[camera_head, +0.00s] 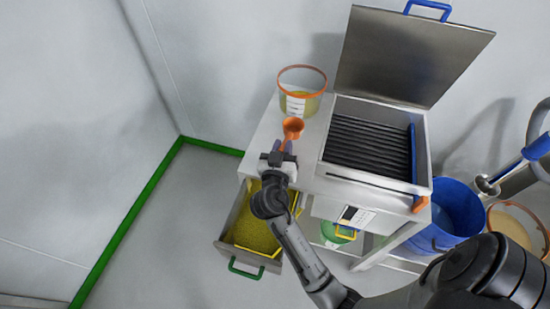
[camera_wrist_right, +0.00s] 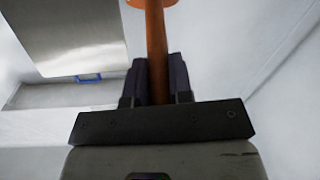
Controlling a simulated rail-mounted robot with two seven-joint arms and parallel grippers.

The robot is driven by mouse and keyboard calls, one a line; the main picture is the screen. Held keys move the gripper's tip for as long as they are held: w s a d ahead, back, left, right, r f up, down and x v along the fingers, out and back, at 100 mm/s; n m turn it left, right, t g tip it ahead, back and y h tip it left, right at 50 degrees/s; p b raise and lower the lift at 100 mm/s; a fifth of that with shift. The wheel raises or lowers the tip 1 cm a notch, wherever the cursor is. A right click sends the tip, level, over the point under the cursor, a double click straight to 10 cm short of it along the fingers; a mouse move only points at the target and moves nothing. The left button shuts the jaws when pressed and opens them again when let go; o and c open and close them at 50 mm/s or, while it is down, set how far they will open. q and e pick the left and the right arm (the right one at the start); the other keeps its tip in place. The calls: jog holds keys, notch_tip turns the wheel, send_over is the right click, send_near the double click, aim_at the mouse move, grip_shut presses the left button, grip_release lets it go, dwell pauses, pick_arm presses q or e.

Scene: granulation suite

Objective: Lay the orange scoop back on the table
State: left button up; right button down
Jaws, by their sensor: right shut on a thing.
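The orange scoop (camera_head: 292,127) is in my right gripper (camera_head: 282,150), with its bowl pointing away from the gripper toward the back of the table. In the right wrist view, the scoop's orange handle (camera_wrist_right: 156,45) runs between the two dark fingers of my right gripper (camera_wrist_right: 160,80), which are shut on it. The grey table (camera_head: 262,135) lies below and around the scoop. I cannot tell whether the scoop touches the tabletop. My left gripper is not in view.
A clear orange-rimmed tub (camera_head: 301,95) of yellow material stands behind the scoop. The open-lidded machine (camera_head: 372,142) is to the right. An open drawer (camera_head: 238,215) with yellow granules is below. A blue barrel (camera_head: 455,215) stands at the right.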

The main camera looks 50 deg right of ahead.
jog(key=shift+w+a+f+b, duration=0.2)
jog(key=shift+w+f, duration=0.15)
jog(key=shift+f, duration=0.55)
jog(key=shift+w+a+f+b, duration=0.2)
jog(key=shift+w+f+b, duration=0.1)
jog(key=shift+f, duration=0.65)
jog(key=shift+w+a+f+b, duration=0.2)
jog(key=shift+w+f, duration=0.15)
jog(key=shift+f, duration=0.55)
jog(key=shift+f, duration=0.2)
jog(key=c, duration=1)
grip_release()
jog(key=shift+r, duration=0.1)
jog(key=shift+r, duration=0.1)
